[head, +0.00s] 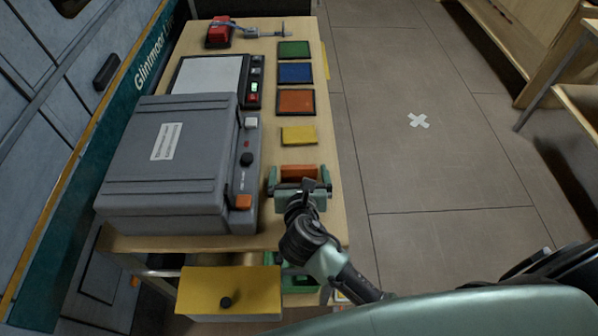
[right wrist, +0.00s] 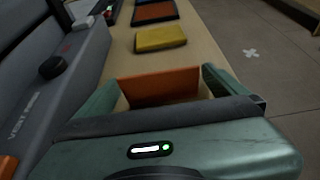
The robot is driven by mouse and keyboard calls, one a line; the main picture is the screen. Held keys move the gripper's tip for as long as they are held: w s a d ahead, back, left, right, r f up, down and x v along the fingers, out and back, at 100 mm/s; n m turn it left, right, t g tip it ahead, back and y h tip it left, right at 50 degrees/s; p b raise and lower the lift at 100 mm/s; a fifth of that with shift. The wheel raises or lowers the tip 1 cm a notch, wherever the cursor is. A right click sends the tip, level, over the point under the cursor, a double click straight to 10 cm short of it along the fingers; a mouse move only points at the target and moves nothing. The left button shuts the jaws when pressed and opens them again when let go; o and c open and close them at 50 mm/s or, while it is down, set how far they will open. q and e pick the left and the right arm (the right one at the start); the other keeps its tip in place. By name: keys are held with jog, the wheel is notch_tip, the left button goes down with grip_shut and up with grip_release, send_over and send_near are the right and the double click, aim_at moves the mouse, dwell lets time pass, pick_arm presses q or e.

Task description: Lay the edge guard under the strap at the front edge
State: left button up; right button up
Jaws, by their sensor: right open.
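An orange, upright-looking piece (head: 298,172), which may be the edge guard, stands near the right side of the table top. A grey-blue strap-like piece (head: 262,33) lies beside a red block (head: 218,32) at the far end. My left gripper is not in view.
A large grey case (head: 165,155) fills the left of the table (head: 300,227). Yellow (head: 299,135), orange (head: 296,102), blue (head: 295,73) and green (head: 293,49) pads line the right side. A yellow drawer front (head: 228,291) is below. The floor (head: 440,170) to the right is clear.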

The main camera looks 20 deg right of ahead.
jog(key=c, duration=1.4)
jog(key=shift+c, duration=0.2)
jog(key=shift+r, duration=0.15)
